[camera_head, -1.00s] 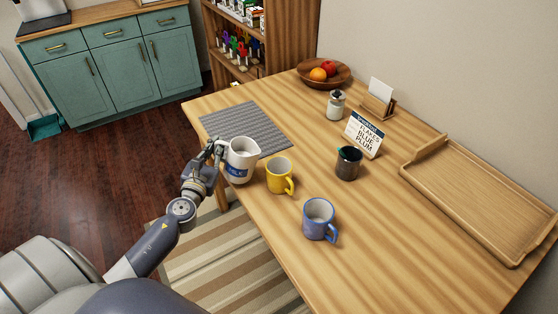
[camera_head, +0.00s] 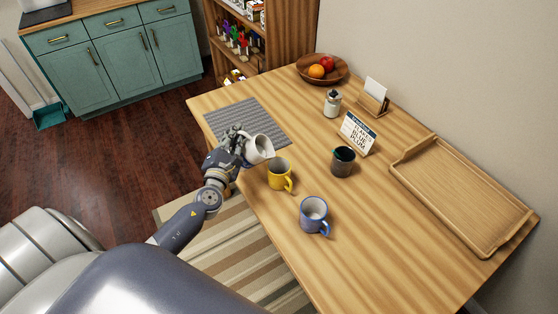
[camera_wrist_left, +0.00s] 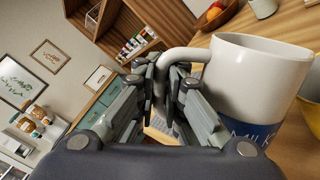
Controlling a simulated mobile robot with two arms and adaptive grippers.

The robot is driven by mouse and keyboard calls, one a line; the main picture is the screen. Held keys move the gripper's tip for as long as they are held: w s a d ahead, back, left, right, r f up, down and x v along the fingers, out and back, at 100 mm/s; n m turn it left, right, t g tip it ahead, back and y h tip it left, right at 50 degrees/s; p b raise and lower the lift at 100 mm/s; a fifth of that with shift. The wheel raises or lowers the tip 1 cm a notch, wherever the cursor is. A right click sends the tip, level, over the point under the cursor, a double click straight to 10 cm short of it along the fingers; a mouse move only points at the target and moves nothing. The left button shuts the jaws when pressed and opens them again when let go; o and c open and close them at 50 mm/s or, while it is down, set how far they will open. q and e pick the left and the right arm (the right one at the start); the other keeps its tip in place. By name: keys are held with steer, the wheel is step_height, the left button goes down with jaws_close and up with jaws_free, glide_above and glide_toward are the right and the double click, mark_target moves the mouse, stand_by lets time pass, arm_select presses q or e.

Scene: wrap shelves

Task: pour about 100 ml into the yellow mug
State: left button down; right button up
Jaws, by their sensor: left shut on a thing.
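My left gripper (camera_head: 238,144) is shut on the handle of a white milk jug (camera_head: 260,148) with a blue band. In the left wrist view the jug (camera_wrist_left: 254,85) shows large, its handle between the fingers and "MILK" on the band. The jug is tilted to the right, its mouth toward the yellow mug (camera_head: 278,175). The yellow mug stands upright on the table just below and right of the jug; a yellow edge (camera_wrist_left: 309,108) shows at the right in the wrist view. No stream of liquid is visible. My right gripper is not in view.
A blue mug (camera_head: 312,216) and a dark cup (camera_head: 343,162) stand near on the wooden table (camera_head: 390,220). Farther off are a grey mat (camera_head: 247,118), a jar (camera_head: 332,104), a sign (camera_head: 357,134), a card holder (camera_head: 374,103), a fruit bowl (camera_head: 322,78) and a wooden tray (camera_head: 465,195).

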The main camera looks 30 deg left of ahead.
arm_select(q)
steer(key=shift+w+d+r+m+p, duration=0.1)
steer(key=shift+d+r+m+p, duration=0.15)
steer(key=shift+m, duration=0.35)
steer(key=shift+w+d+r+m+p, duration=0.1)
steer(key=shift+d+r+m+p, duration=0.25)
steer(key=shift+m+p, duration=0.25)
steer(key=shift+d+r+m+p, duration=0.1)
steer(key=shift+r+m+p, duration=0.25)
steer(key=shift+p, duration=0.25)
stand_by(0.9)
steer(key=shift+w+d+f+m, duration=0.1)
steer(key=shift+w+d+m, duration=0.05)
steer(key=shift+d+m, duration=0.3)
stand_by(1.0)
steer(key=shift+a, duration=0.1)
